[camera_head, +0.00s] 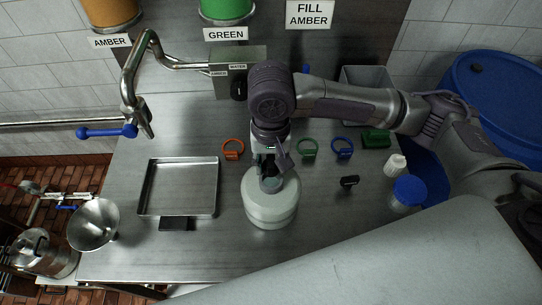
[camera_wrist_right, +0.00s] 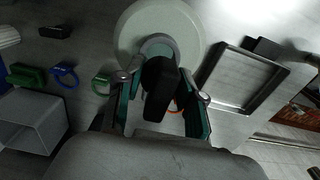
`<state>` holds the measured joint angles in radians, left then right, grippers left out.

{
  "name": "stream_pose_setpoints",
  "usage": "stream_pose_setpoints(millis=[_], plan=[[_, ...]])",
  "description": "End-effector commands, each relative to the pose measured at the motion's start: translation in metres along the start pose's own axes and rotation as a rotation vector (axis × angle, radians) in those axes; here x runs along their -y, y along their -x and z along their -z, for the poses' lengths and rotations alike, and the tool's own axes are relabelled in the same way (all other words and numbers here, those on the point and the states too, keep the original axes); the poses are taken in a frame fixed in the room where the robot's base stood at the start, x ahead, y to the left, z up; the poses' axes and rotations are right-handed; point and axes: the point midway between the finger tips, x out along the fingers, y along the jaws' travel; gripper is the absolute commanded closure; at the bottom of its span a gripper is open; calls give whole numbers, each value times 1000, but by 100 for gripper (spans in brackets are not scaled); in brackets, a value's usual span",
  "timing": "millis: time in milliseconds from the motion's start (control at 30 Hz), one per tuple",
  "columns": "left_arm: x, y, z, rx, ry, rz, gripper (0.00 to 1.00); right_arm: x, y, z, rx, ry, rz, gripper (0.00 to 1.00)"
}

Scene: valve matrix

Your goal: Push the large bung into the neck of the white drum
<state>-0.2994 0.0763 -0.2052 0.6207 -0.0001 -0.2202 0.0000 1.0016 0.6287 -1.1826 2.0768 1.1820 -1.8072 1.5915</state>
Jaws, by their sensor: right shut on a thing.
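The white drum (camera_head: 271,203) stands upright on the steel bench in the head view. Its round body also shows at the top of the right wrist view (camera_wrist_right: 130,30). Its neck (camera_wrist_right: 156,44) faces up, partly covered by the gripper. My right gripper (camera_head: 270,160) points down directly over the neck. In the right wrist view its green-lined fingers are closed on a dark bung (camera_wrist_right: 159,82). The bung overlaps the neck in that view; I cannot tell whether it touches or enters it. My left gripper is not in view.
A shallow steel tray (camera_head: 180,213) lies left of the drum. Orange (camera_head: 232,149), green (camera_head: 308,148) and blue (camera_head: 343,148) rings lie behind it. A small black object (camera_head: 349,181), a white cap (camera_head: 395,165) and a blue-lidded jar (camera_head: 408,191) stand at right.

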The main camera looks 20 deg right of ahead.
Motion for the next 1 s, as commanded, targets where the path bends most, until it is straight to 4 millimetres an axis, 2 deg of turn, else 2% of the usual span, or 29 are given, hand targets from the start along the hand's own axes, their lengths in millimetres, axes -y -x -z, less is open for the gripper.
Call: stream_pose_setpoints(millis=[100,300,1000], plan=[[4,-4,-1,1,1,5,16,0,-10,0,1,-1,-1,86],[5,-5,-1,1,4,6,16,0,-17,0,0,0,0,86],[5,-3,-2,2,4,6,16,0,-17,0,0,0,0,86]])
